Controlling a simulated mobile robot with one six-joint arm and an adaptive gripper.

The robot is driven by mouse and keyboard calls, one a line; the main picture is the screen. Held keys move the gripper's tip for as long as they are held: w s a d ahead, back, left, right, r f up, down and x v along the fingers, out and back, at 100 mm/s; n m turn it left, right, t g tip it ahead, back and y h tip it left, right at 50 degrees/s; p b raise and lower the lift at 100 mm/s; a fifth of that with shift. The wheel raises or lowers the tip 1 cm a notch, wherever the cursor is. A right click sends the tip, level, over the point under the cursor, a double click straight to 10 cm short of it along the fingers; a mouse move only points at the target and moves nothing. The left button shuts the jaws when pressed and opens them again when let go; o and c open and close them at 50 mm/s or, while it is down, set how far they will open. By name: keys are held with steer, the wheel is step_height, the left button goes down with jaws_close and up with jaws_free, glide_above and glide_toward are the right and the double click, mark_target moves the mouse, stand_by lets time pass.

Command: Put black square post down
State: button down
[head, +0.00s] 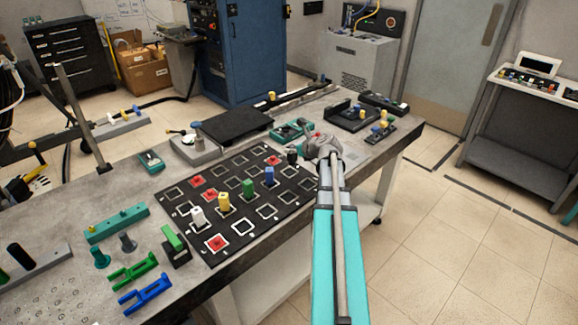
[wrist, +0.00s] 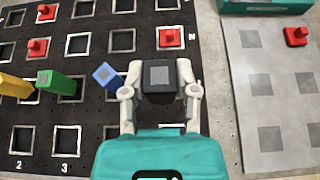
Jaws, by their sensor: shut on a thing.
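My gripper (wrist: 160,92) is shut on the black square post (wrist: 159,76), with a finger on each side of it. In the head view the black post (head: 292,157) shows at the left of my gripper, near the far right part of the black board (head: 240,226). The board has rows of white square outlines. In the wrist view the post is over the board's right edge area, just below a red piece (wrist: 171,38). I cannot tell whether its lower end touches the board; the post hides what is under it.
White (head: 198,217), yellow (head: 224,201), green (head: 248,188) and blue (head: 269,176) posts stand in a row on the board. More red pieces (head: 216,243) sit in some squares. A grey plate (wrist: 280,100) lies right of the board in the wrist view.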

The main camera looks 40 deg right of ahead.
steer(key=shift+w+d+f+b, duration=0.3)
steer(key=shift+w+f+b, duration=0.4)
steer(key=shift+f, duration=0.25)
steer(key=shift+w+d+f+b, duration=0.3)
steer(key=shift+w+f+b, duration=0.4)
steer(key=shift+f, duration=0.2)
steer(key=shift+w+d+f+b, duration=0.2)
steer(key=shift+w+f+b, duration=0.15)
steer(key=shift+f+b, duration=1.65)
steer(key=shift+f, duration=0.15)
steer(key=shift+c, duration=1.9)
jaws_free()
